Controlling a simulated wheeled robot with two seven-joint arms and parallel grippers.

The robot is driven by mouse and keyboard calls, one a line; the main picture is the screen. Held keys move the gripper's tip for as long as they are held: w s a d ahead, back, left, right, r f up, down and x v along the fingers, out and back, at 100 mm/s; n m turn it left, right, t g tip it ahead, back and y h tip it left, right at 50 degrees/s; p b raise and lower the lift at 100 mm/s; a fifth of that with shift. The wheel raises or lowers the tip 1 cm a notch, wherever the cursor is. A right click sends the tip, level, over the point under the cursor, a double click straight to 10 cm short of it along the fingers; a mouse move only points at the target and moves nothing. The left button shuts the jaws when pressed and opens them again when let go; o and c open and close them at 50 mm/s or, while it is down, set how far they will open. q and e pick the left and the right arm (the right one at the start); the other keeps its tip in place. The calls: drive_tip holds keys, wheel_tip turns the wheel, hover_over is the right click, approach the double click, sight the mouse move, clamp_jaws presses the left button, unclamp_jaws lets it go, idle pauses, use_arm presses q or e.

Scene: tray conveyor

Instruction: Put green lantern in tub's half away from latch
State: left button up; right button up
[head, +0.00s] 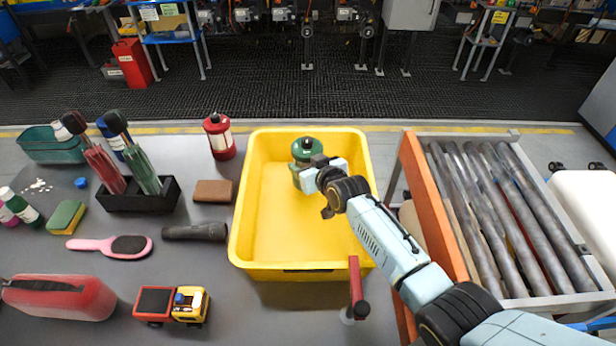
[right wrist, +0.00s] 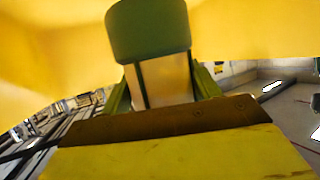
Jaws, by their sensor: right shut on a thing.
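A dark latch-like piece (head: 315,269) shows on the tub's near wall. My left gripper is not in view.
A red-handled lever (head: 356,285) rises at the tub's near right corner. A roller conveyor (head: 410,165) lies to the right. The tub's left and near floor is bare.

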wheel_tip(320, 180, down, 3)
drive_tip(key=shift+f+b, duration=0.15)
drive_tip(key=shift+b, duration=0.3)
drive_tip(key=shift+f, duration=0.1)
drive_tip(key=o, duration=0.7)
drive_tip(key=shift+f, duration=0.15)
drive_tip(key=o, duration=0.5)
